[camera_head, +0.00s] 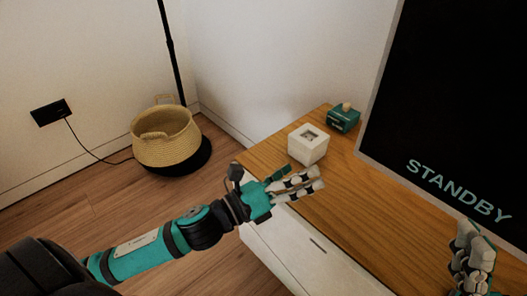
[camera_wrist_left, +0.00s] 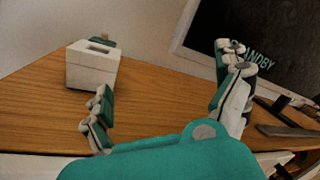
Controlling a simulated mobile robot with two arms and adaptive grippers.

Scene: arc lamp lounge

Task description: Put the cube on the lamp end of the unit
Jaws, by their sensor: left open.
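A white cube (camera_head: 308,144) with a square recess in its top stands upright on the far, lamp-side end of the wooden-topped unit (camera_head: 350,205). The black lamp pole (camera_head: 171,55) rises beyond that end. My left gripper (camera_head: 319,179) is open and empty just in front of the cube, over the unit's front edge. In the left wrist view the cube (camera_wrist_left: 92,66) stands beyond the left finger, apart from it. My right gripper (camera_head: 472,258) shows in part at the lower right of the head view. Its opening is unclear.
A small teal box (camera_head: 343,119) with a round knob stands behind the cube. A dark screen (camera_head: 450,110) reading STANDBY stands at the unit's back. A woven basket (camera_head: 165,135) is on the floor near the lamp pole. The wood right of the cube is clear.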

